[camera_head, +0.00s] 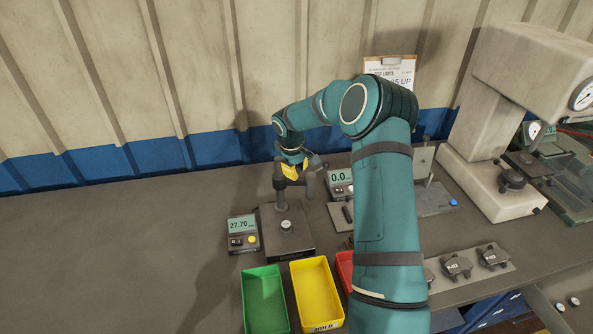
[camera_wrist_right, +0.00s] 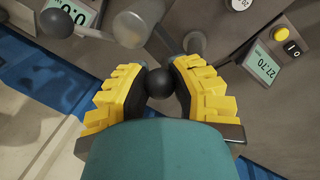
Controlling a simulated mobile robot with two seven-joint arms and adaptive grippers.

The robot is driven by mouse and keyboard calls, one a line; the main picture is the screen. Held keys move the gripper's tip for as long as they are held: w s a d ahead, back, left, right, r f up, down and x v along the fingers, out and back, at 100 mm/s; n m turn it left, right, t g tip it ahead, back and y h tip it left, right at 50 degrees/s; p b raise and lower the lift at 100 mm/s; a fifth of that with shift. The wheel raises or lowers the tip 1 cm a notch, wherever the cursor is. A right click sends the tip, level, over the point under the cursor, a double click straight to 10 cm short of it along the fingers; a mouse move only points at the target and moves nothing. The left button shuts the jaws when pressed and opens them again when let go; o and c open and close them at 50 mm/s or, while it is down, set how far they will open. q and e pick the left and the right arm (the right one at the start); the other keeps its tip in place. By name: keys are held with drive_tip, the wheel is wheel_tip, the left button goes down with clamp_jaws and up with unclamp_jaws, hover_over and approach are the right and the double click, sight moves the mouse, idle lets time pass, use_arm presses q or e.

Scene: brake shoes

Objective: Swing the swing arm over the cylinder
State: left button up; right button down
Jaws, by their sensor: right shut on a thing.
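My right gripper (camera_head: 291,172) is at the top of a dark stand and is shut on a black ball knob (camera_wrist_right: 161,83), with a yellow-and-black finger on each side of it. The stand (camera_head: 279,194) rises at the back of a dark base (camera_head: 298,243). A thick grey cylindrical part (camera_wrist_right: 140,22) and a thinner one (camera_wrist_right: 195,43) lie just beyond the knob in the wrist view. I cannot tell for sure which is the task's cylinder. The swing arm is largely hidden by my gripper in the head view. My left gripper is not in view.
A 27.70 readout (camera_head: 241,233) stands left of the base and a 0.0 readout (camera_head: 340,183) right of it. Green (camera_head: 264,299) and yellow (camera_head: 317,294) bins are in front. A large press (camera_head: 500,130) stands at right. The table's left is clear.

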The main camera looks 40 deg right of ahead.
drive_tip(key=shift+s+a+f+m+b, duration=0.15)
drive_tip(key=shift+a+m+b, duration=0.1)
drive_tip(key=shift+m, duration=0.2)
drive_tip(key=shift+s+a+r+m+b, duration=0.1)
drive_tip(key=shift+m+b, duration=0.15)
drive_tip(key=shift+m, duration=0.2)
drive_tip(key=shift+s+a+m+g+y+b, duration=0.15)
drive_tip(key=shift+a+m+g, duration=0.25)
drive_tip(key=shift+a+m, duration=1.2)
drive_tip(key=shift+a+m+g+y+b, duration=0.1)
drive_tip(key=shift+a+m+g+y, duration=0.25)
drive_tip(key=shift+m, duration=2.45)
drive_tip(key=shift+s+a+m+g+y+b, duration=0.15)
drive_tip(key=shift+a+m+g, duration=0.3)
drive_tip(key=shift+a+m, duration=1.15)
drive_tip(key=shift+d+m, duration=0.55)
drive_tip(key=shift+m, duration=0.25)
drive_tip(key=c, duration=0.7)
unclamp_jaws()
drive_tip(key=shift+c, duration=0.2)
drive_tip(key=shift+w, duration=0.1)
wheel_tip(320, 180, up, 12)
drive_tip(key=w+a, duration=0.1)
drive_tip(key=w, duration=0.1)
